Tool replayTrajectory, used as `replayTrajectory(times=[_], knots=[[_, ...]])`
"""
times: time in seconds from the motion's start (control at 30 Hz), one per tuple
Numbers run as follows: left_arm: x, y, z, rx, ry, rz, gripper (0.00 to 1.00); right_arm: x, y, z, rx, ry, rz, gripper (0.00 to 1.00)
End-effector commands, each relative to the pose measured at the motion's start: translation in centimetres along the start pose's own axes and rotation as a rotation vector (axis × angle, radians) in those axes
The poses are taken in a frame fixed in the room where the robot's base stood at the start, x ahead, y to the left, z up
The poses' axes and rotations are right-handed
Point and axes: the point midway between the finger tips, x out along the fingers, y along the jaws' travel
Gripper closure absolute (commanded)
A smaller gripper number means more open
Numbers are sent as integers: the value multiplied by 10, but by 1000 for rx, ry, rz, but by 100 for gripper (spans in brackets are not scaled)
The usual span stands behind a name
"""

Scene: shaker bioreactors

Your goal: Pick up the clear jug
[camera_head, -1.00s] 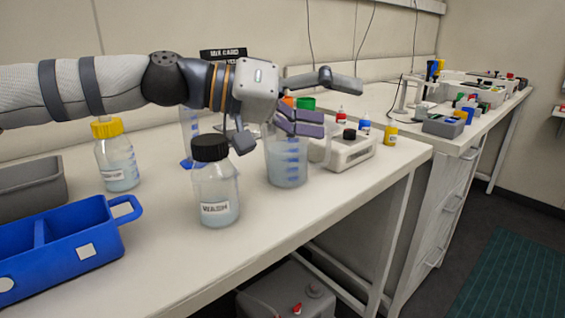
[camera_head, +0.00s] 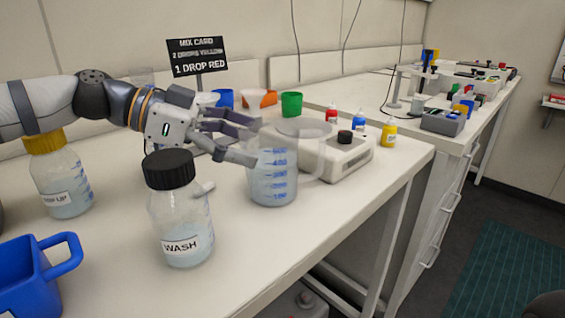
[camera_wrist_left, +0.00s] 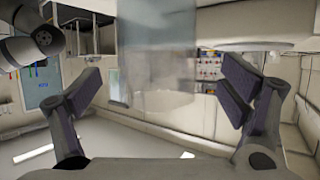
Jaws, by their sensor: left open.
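The clear jug (camera_head: 272,180) stands upright on the white bench. It is see-through, with blue graduation marks, pale liquid inside and a handle on its right side. My left gripper (camera_head: 252,142) is at the jug's left side near its upper part, with the fingers spread. In the left wrist view the jug (camera_wrist_left: 158,62) shows as a hazy see-through shape ahead of and between the open fingers of the left gripper (camera_wrist_left: 160,82). I cannot tell whether a finger touches it. My right gripper is not in view.
A black-capped WASH bottle (camera_head: 181,225) stands in front of the arm, left of the jug. A white device (camera_head: 335,155) is close behind the jug's handle. Small dropper bottles (camera_head: 389,134), a green cup (camera_head: 291,104) and a sign (camera_head: 197,56) are farther back. The bench's front edge is near.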

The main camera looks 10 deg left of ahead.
Motion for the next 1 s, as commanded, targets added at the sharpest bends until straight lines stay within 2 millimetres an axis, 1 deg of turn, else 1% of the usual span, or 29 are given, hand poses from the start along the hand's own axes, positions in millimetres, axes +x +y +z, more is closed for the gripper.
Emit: replayTrajectory(times=[0.13,0.2,0.33,0.43,0.6,0.63,0.67,0.7,0.87,0.9,0.93,1.0], knots=[[19,2,1,-2,0,1,9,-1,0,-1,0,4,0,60],[34,4,2,-2,-1,3,9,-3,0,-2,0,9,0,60],[55,4,2,-1,2,0,9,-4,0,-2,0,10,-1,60],[62,4,3,-2,2,-2,9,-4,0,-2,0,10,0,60],[62,4,3,-2,3,-3,9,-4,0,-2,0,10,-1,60],[62,4,3,-2,3,-3,14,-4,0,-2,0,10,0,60],[61,4,3,-2,3,-3,21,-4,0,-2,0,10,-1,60],[61,4,2,-2,3,-3,30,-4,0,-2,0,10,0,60],[61,4,3,-2,2,-3,66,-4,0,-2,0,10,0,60],[61,4,3,-2,2,-2,75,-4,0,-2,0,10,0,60],[61,4,1,-2,4,-3,78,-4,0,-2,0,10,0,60],[61,4,2,-2,4,-3,78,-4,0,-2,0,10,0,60]])
